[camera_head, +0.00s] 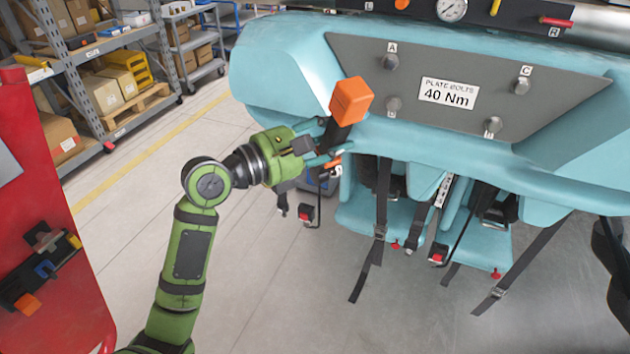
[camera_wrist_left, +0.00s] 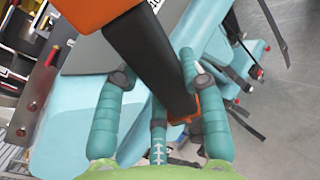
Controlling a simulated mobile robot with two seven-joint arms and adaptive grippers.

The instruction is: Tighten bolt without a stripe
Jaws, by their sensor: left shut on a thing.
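My left gripper (camera_head: 322,147) is shut on an orange and black power tool. The tool's orange head (camera_head: 351,100) points up, in front of the left end of the grey plate (camera_head: 450,75). In the left wrist view, the black handle (camera_wrist_left: 160,70) runs between the teal fingers. The plate carries bolts: bolt A (camera_head: 391,62) at upper left, bolt C (camera_head: 522,85) at upper right, a lower left bolt (camera_head: 393,104) and a lower right bolt (camera_head: 492,128). The tool is apart from bolt A. I cannot tell which bolts bear a stripe. My right gripper is out of view.
The plate, with a 40 Nm label (camera_head: 448,93), sits on a teal coaster car (camera_head: 270,70). Seats with hanging straps (camera_head: 380,225) are below. A gauge (camera_head: 452,9) is on the dark bar above. A red cabinet (camera_head: 50,230) and shelves stand left. Floor between is clear.

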